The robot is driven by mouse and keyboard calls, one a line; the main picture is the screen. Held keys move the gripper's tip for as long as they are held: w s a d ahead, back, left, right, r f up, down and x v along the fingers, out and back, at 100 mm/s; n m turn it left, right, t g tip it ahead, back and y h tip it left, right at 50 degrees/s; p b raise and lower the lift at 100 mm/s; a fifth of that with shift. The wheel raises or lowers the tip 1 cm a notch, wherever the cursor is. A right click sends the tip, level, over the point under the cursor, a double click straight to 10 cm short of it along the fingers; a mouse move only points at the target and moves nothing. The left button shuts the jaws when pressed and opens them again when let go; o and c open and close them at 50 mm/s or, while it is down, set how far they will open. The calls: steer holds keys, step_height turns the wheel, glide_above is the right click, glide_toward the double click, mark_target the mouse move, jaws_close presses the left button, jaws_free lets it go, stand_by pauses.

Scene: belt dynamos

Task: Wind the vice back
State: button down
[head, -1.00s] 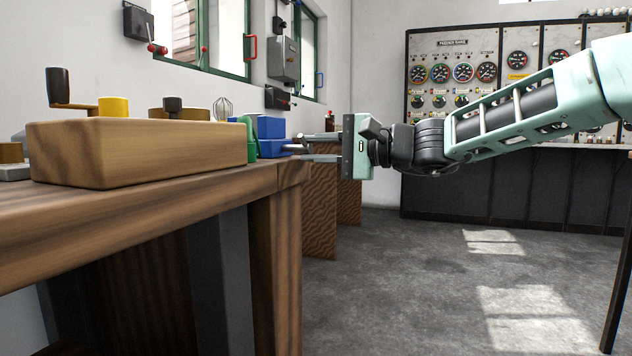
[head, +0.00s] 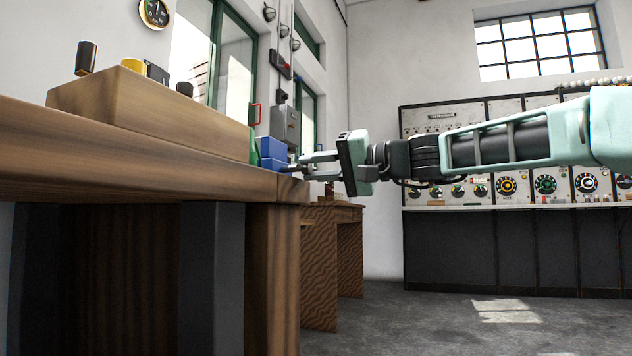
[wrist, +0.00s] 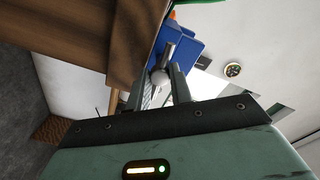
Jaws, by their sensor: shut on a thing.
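The blue vice (head: 272,148) sits at the right end of the wooden workbench (head: 150,152). In the wrist view its blue body (wrist: 183,42) lies straight ahead of my gripper. A grey metal bar with a pale round knob (wrist: 160,77), the vice's handle, stands out from the vice toward me. My gripper (head: 300,164) reaches in from the right, close to the vice. In the wrist view my gripper (wrist: 158,82) has its two fingers on either side of the handle, shut on it near the knob. The fingers partly hide the handle in the head view.
A long wooden block (head: 150,108) with several knobs lies on the bench left of the vice. A green part (head: 253,150) stands beside the vice. Another wooden bench (head: 335,255) is beyond. Instrument panels (head: 500,190) line the back wall. The floor at right is open.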

steer(key=shift+s+r+n, duration=0.15)
steer(key=shift+r+n, duration=0.15)
steer(key=c, duration=1.3)
jaws_free()
steer(key=o, duration=0.6)
steer(key=shift+f, duration=0.1)
steer(key=shift+d, duration=0.35)
steer(key=p+v, duration=0.2)
steer(key=v, duration=1.4)
steer(key=shift+s+d+f, duration=0.1)
steer(key=shift+s+d, duration=0.15)
steer(key=shift+d, duration=0.05)
